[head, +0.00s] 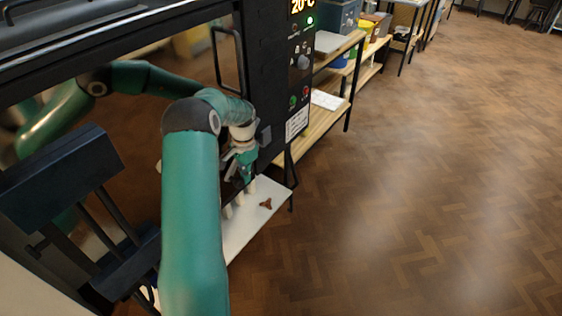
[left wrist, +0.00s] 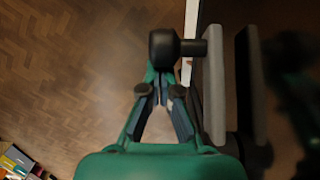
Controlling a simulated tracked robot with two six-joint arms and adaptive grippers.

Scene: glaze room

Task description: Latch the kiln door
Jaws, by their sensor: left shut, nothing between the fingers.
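The kiln door (head: 195,65) is a dark, glossy panel that mirrors my arm in the head view. A black loop handle (head: 241,60) stands on it near its right edge. I cannot tell whether the door sits fully closed. My left gripper (head: 246,176) is shut and empty, low by the door's right edge. In the left wrist view, its fingertips (left wrist: 160,80) meet just below a round black knob (left wrist: 165,46) on a short rod, which looks like the latch handle. I cannot tell whether they touch it. My right gripper is in neither view.
The kiln's control panel (head: 299,60) is right of the door, with a lit display. A white shelf (head: 240,222) with small pale pieces and a brown three-armed piece (head: 266,203) is below my gripper. Wooden shelving (head: 325,118) stands behind. The floor at right is clear.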

